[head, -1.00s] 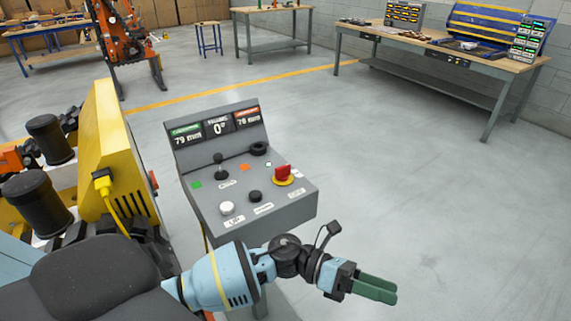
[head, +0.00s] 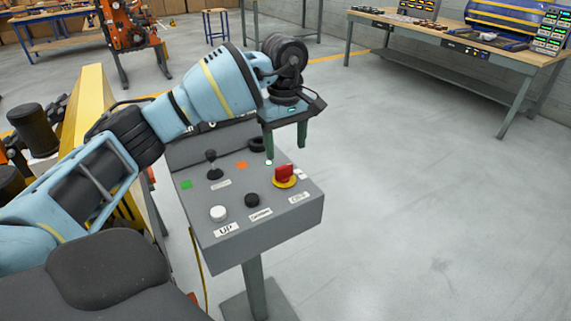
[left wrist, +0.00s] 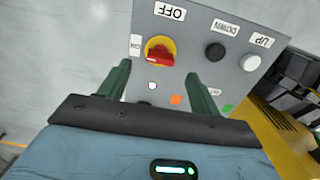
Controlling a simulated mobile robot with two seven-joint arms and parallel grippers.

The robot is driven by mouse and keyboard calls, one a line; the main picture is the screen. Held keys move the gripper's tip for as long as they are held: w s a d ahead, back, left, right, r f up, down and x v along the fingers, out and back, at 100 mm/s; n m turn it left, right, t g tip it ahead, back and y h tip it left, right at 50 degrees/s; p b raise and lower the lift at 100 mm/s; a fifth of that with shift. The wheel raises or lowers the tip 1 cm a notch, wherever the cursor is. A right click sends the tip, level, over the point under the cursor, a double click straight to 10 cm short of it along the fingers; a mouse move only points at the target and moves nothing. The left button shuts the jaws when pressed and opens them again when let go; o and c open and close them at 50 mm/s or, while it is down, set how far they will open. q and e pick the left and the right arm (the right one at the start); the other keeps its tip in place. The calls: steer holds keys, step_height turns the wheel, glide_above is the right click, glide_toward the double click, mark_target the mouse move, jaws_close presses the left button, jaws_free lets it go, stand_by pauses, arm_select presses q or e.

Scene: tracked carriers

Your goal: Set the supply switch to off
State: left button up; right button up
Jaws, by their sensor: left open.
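The supply switch is a red rotary handle on a yellow disc (head: 284,175) at the right of the grey sloped control panel (head: 262,232). In the left wrist view the red handle (left wrist: 159,58) lies roughly crosswise in the picture. The OFF label (left wrist: 168,11) is above it and the ON label (left wrist: 136,45) is to its left. My left gripper (head: 286,150) is open and empty, its green fingers pointing down above the panel's back edge, apart from the switch. In the left wrist view the switch shows between and beyond the fingertips (left wrist: 159,72). My right gripper is not visible.
A black lever (head: 212,165), a white UP button (head: 219,214) and a black DOWN button (head: 252,200) share the panel. My left arm hides most of the panel's display. A workbench (head: 470,55) stands at the back right. The floor right of the panel is clear.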

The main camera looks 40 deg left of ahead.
mark_target(284, 166)
arm_select(q)
steer(key=shift+a+r, duration=0.25)
steer(key=shift+a, duration=0.15)
steer(key=shift+d+f, duration=0.1)
steer(key=shift+f, duration=3.8)
steer(key=shift+c, duration=0.4)
steer(key=c, duration=0.9)
